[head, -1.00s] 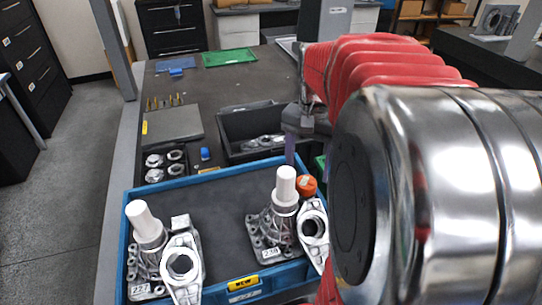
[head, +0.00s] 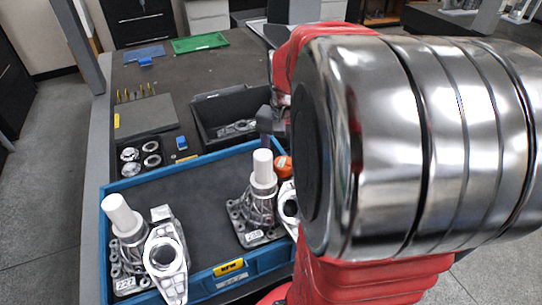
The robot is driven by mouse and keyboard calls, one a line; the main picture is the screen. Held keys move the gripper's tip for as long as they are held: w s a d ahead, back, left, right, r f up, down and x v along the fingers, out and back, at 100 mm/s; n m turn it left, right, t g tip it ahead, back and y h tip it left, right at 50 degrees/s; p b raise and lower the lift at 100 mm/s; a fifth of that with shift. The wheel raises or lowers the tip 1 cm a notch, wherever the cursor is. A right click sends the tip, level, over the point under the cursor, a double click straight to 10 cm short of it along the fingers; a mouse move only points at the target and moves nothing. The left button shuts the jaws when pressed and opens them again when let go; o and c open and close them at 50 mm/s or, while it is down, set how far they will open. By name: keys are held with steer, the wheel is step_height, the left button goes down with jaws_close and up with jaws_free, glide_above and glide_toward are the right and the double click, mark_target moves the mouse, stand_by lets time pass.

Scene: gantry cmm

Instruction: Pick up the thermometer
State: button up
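I cannot pick out a thermometer for certain in the head view. My gripper (head: 267,130) shows only in part, beside the red sleeve of my arm, above the far right part of the blue tray (head: 190,178). The rest of it is hidden behind my arm, so I cannot see whether its fingers are apart. An orange round object (head: 283,166) lies just below and right of it, beside a metal casting with a white cylinder (head: 263,170). A small blue item (head: 181,143) lies beyond the tray's far edge.
The tray also holds another casting with a white cylinder (head: 122,217) and a flanged metal part (head: 166,262). Behind it are a black bin (head: 210,108) with metal parts, a grey plate (head: 147,115) and a green tray (head: 199,43). My large arm link hides the right side.

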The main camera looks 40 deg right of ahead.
mark_target(284, 163)
stand_by(0.3)
steer(key=c, duration=1.3)
steer(key=shift+o, duration=0.2)
steer(key=shift+r, duration=0.1)
step_height(284, 163, up, 10)
